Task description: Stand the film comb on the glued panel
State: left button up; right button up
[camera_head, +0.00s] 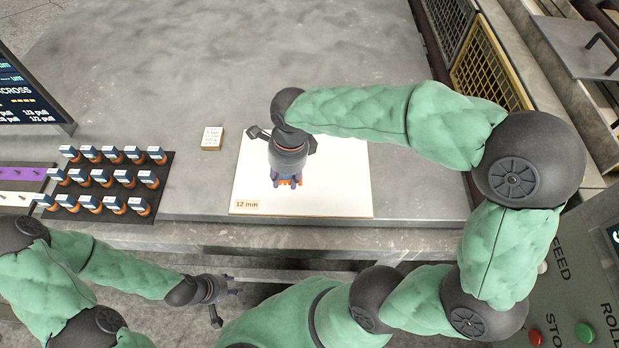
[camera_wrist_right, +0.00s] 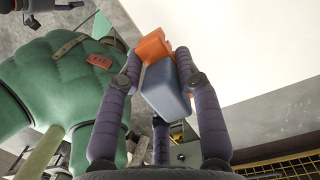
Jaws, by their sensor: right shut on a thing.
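The film comb is orange with a blue-grey block. Its orange part (camera_head: 290,183) shows under my right gripper (camera_head: 287,178) in the head view, over the glued panel. In the right wrist view, the fingers of my right gripper (camera_wrist_right: 158,70) are closed around the comb's blue-grey block (camera_wrist_right: 165,88), with the orange edge beyond. The glued panel (camera_head: 340,185) is a cream square on the grey table, tagged "12 mm". I cannot tell whether the comb touches it. My left gripper (camera_head: 228,287) hangs in front of the table edge, away from the panel; its jaw state is unclear.
A dark rack (camera_head: 120,215) holds several orange items with blue-and-white tops at the left. A small tan block (camera_head: 212,138) sits left of the panel. The table behind is clear.

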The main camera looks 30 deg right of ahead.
jog(key=b, duration=0.3)
send_over(306, 183)
jog(key=f, duration=0.6)
jog(key=shift+s+a+f, duration=0.15)
jog(key=shift+s+f, duration=0.1)
jog(key=shift+s, duration=0.05)
jog(key=shift+w+d+f+b, duration=0.1)
jog(key=shift+d+f+b, duration=0.15)
jog(key=shift+f, duration=0.7)
jog(key=shift+w+d+f+b, duration=0.1)
jog(key=shift+f+b, duration=0.1)
jog(key=shift+f, duration=0.75)
jog(key=shift+f, duration=0.2)
jog(key=o, duration=1.2)
jog(key=shift+c, duration=0.2)
jog(key=shift+r, duration=0.15)
notch_tip(306, 183, up, 12)
jog(key=d+p, duration=0.1)
jog(key=p, duration=0.2)
jog(key=shift+s+d+p, duration=0.15)
jog(key=shift+s+p, duration=0.25)
jog(key=shift+s, duration=0.05)
